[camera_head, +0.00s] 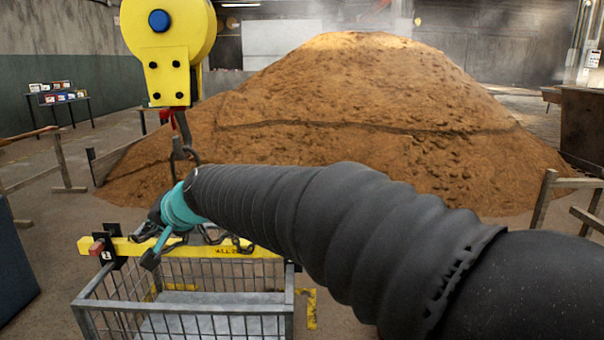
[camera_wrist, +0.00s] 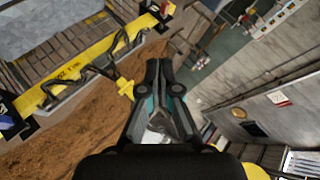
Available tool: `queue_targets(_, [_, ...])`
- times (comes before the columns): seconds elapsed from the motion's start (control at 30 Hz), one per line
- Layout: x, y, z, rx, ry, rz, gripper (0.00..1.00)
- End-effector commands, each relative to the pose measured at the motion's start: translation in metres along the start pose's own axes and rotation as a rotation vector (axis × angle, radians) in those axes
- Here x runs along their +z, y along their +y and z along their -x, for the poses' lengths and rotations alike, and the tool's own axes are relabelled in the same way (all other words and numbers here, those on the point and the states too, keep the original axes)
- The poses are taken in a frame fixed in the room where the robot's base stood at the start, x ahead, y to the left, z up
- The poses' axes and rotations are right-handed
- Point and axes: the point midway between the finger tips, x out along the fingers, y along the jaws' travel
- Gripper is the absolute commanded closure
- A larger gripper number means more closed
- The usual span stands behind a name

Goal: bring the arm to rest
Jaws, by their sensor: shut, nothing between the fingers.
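My arm, in a black ribbed sleeve, reaches from the lower right to the centre left in the head view. My gripper (camera_head: 150,250), teal and black, is at its end, in front of the yellow beam (camera_head: 190,248) above the wire cage. In the wrist view my gripper (camera_wrist: 159,65) shows with its fingers together and nothing between them. A hanging hook (camera_head: 184,150) under the yellow hoist block (camera_head: 170,45) is just above and behind my wrist. I cannot tell whether the gripper touches the beam or its chain.
The wire cage (camera_head: 190,306) stands at the lower left with chains (camera_head: 228,240) on its beam. A large brown grain heap (camera_head: 370,110) fills the back. Wooden barriers stand at left (camera_head: 62,165) and right (camera_head: 545,198). Some floor is clear right of the cage.

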Motion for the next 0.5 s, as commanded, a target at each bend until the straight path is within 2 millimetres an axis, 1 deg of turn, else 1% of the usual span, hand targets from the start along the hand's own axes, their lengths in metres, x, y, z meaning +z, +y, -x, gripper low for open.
queue_targets(0.03, [0.007, 0.022, 0.024, 0.056, -0.034, 0.049, 1.0])
queue_targets(0.07, [0.014, 0.036, 0.035, 0.089, -0.057, 0.079, 1.0])
queue_targets(0.1, [0.022, 0.055, 0.052, 0.133, -0.087, 0.113, 1.0])
queue_targets(0.17, [0.033, 0.083, 0.077, 0.198, -0.127, 0.16, 1.0])
queue_targets(0.2, [0.04, 0.101, 0.095, 0.24, -0.153, 0.187, 1.0])
queue_targets(0.27, [0.052, 0.127, 0.122, 0.304, -0.189, 0.222, 1.0])
queue_targets(0.3, [0.059, 0.143, 0.141, 0.344, -0.21, 0.24, 1.0])
queue_targets(0.37, [0.07, 0.168, 0.17, 0.406, -0.24, 0.263, 1.0])
queue_targets(0.4, [0.078, 0.183, 0.19, 0.447, -0.258, 0.275, 1.0])
queue_targets(0.47, [0.089, 0.204, 0.219, 0.506, -0.278, 0.287, 1.0])
queue_targets(0.5, [0.098, 0.217, 0.238, 0.543, -0.29, 0.29, 1.0])
